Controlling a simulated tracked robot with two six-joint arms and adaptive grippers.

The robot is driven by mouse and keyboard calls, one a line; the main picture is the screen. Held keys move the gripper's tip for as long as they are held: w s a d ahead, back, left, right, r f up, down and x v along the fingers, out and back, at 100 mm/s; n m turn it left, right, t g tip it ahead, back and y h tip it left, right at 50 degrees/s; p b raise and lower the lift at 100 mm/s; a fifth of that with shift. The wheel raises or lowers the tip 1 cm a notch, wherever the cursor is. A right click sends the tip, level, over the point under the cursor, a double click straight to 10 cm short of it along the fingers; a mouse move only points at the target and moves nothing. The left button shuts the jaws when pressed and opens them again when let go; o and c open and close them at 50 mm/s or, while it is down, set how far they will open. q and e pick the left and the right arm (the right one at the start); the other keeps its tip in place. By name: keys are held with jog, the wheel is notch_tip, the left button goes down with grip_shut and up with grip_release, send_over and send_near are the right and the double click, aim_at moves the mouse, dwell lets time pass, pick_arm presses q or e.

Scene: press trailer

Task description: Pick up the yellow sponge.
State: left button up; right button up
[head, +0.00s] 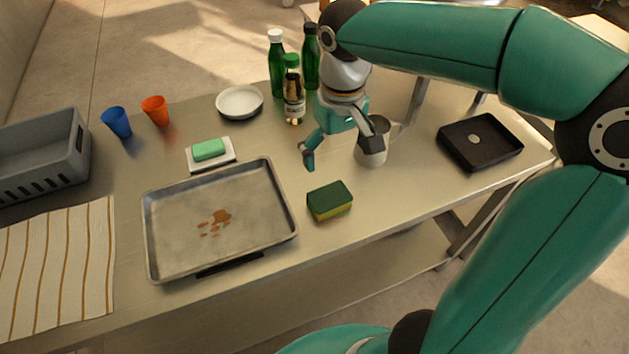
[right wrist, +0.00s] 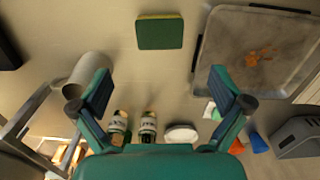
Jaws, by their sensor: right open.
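The yellow sponge (head: 330,206) has a dark green top and lies on the table near its front edge, right of the metal tray. It also shows at the top middle of the right wrist view (right wrist: 160,32), green side toward the camera. My right gripper (head: 344,146) is open and empty above the table, behind the sponge and apart from it. In the right wrist view its two fingers (right wrist: 160,92) are spread wide, with the sponge beyond the tips and roughly centred between them. My left gripper is not in view.
A metal tray (head: 182,250) with brown stains lies left of the sponge. A grey mug (head: 371,152) stands close beside my right gripper. A black tray (head: 464,154) lies to the right. Bare table surrounds the sponge.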

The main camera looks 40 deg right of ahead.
aim_at(330, 196)
jog(key=f, duration=1.1)
jog(key=shift+w+d+f, duration=0.1)
jog(key=shift+w+f, duration=0.25)
jog(key=shift+w, duration=0.05)
jog(key=f, duration=0.5)
jog(key=shift+w+d+p, duration=0.1)
jog(key=shift+w+p, duration=0.25)
jog(key=c, duration=0.4)
